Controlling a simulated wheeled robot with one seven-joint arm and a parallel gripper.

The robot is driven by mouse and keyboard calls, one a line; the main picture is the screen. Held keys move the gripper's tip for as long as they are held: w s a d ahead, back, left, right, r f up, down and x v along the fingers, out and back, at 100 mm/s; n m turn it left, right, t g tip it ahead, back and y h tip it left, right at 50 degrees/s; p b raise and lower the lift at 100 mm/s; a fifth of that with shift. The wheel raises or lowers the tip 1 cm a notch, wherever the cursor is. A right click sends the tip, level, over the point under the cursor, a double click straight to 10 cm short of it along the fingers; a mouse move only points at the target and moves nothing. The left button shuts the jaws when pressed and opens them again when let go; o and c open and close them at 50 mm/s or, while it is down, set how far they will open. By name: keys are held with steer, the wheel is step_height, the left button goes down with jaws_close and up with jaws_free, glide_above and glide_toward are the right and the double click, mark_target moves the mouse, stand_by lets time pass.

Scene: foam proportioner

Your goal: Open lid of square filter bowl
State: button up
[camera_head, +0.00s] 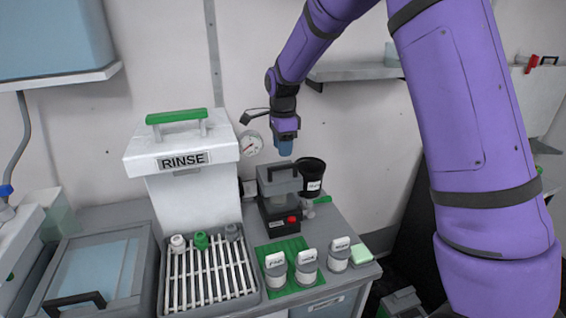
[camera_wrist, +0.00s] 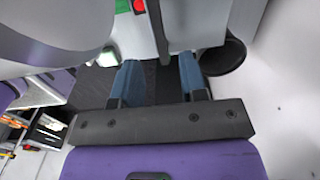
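The square filter bowl (camera_head: 278,211) is a dark box with a grey lid (camera_head: 280,183) that has a raised handle on top. A red knob (camera_head: 292,220) is on its front; a red part also shows at the top of the wrist view (camera_wrist: 139,6). The lid appears down. My gripper (camera_head: 285,148) points downward just above the lid handle, apparently apart from it. In the wrist view, the two blue fingers of my gripper (camera_wrist: 160,72) are spread with nothing held between them. Whether they straddle the handle is hard to tell.
A black funnel-topped cup (camera_head: 312,172) stands close on the right of the bowl. The white RINSE box (camera_head: 182,160) and a pressure gauge (camera_head: 250,142) are on the left. Labelled jars (camera_head: 307,268) and a slatted rack (camera_head: 205,275) are in front. A wall shelf (camera_head: 352,72) is behind.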

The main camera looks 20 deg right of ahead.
mark_target(283, 166)
steer(key=shift+f, duration=2.8)
jaws_close()
